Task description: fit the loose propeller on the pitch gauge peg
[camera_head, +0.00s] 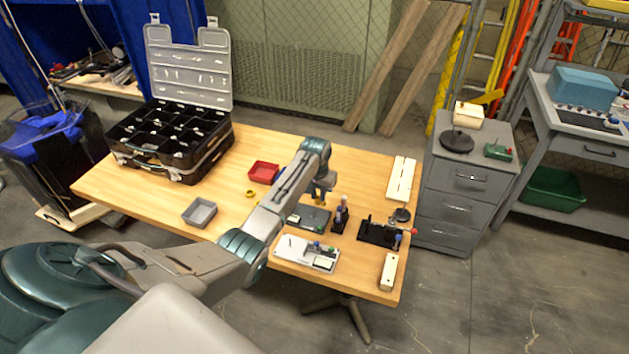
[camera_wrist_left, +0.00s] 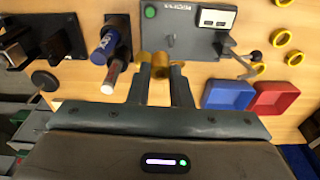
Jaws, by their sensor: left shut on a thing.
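My left gripper (camera_head: 321,197) points down over the table. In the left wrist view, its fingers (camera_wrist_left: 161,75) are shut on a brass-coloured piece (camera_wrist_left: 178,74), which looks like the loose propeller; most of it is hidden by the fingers. It is above or at the near edge of a grey plate with a green button and small display (camera_wrist_left: 190,28), which looks like the pitch gauge; the head view shows it (camera_head: 309,217) under the gripper. I cannot make out the peg or tell whether the propeller touches the gauge. My right gripper is not in view.
A red bin (camera_head: 263,172), a grey bin (camera_head: 199,212) and an open black case (camera_head: 160,140) are further left.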

